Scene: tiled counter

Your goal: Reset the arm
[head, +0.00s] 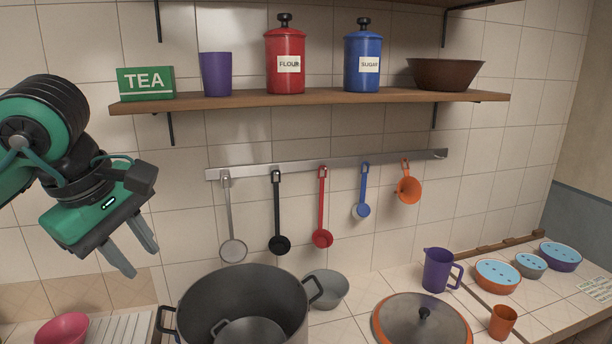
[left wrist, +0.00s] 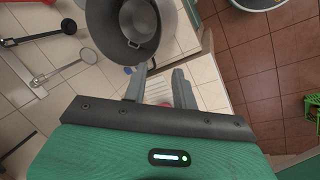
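My left gripper (head: 131,250) hangs in the air at the left of the head view, in front of the tiled wall and left of the big pot. Its two grey fingers point down and stand apart with nothing between them. The left wrist view also shows the open fingers (left wrist: 160,82), with the counter below. My right gripper is in neither view.
A large grey pot (head: 194,290) stands right of the left gripper. A pink bowl (head: 62,330) sits below it. A shelf (head: 230,100) with canisters is above, and ladles hang from a rail (head: 300,165). An orange-rimmed lid (head: 400,315) lies to the right.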

